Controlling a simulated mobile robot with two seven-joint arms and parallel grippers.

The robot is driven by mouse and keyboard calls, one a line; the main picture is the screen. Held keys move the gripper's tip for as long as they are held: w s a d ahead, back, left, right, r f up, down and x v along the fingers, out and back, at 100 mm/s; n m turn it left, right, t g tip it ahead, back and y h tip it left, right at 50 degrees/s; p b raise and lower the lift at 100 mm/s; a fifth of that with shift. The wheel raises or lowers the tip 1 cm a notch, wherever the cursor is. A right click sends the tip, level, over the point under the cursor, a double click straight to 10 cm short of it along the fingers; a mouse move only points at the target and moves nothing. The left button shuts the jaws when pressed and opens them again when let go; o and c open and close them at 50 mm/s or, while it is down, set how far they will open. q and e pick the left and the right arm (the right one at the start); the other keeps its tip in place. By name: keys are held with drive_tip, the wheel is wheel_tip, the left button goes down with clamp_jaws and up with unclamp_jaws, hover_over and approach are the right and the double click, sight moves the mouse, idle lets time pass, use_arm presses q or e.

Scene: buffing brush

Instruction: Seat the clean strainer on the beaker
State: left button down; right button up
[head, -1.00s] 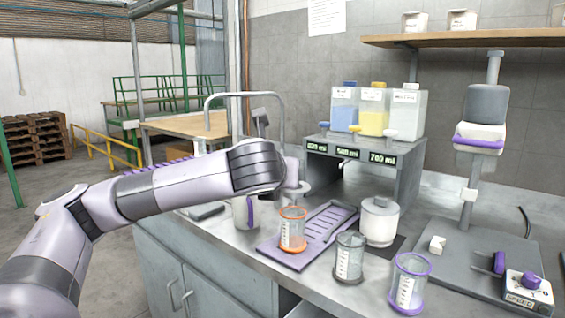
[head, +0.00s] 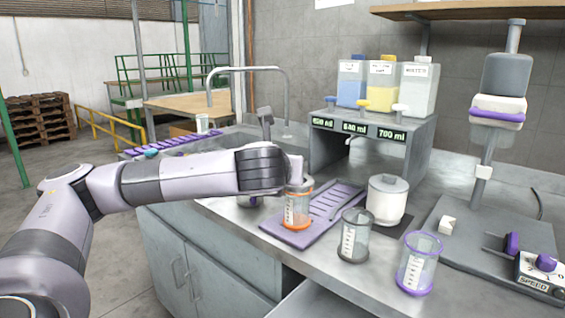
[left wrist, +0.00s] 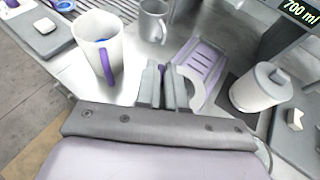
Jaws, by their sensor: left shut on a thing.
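My left gripper (head: 298,176) is right above the orange-rimmed beaker (head: 297,210), which stands on the purple tray (head: 327,213). The left fingers, seen in the left wrist view (left wrist: 163,88), are closed with a small purple part between them. A pale curved rim (left wrist: 188,80) beside them looks like part of the strainer. The strainer is mostly hidden, and I cannot tell whether it touches the beaker. A grey-rimmed beaker (head: 354,236) and a purple-rimmed beaker (head: 418,264) stand to the right. My right gripper is not in view.
A white lidded pot (head: 387,200) stands right of the tray. The dispenser (head: 410,152) with bottles is behind, and a stand machine (head: 490,225) is at right. In the left wrist view, a white mug with a purple handle (left wrist: 92,30) and a grey mug (left wrist: 153,20) stand nearby.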

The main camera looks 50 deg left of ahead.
use_arm(q)
drive_tip(key=shift+f, duration=0.2)
idle(0.7)
drive_tip(key=shift+b, duration=0.85)
idle(0.3)
drive_tip(key=shift+b, duration=0.65)
drive_tip(key=shift+f+b, duration=0.55)
drive_tip(key=shift+b, duration=0.3)
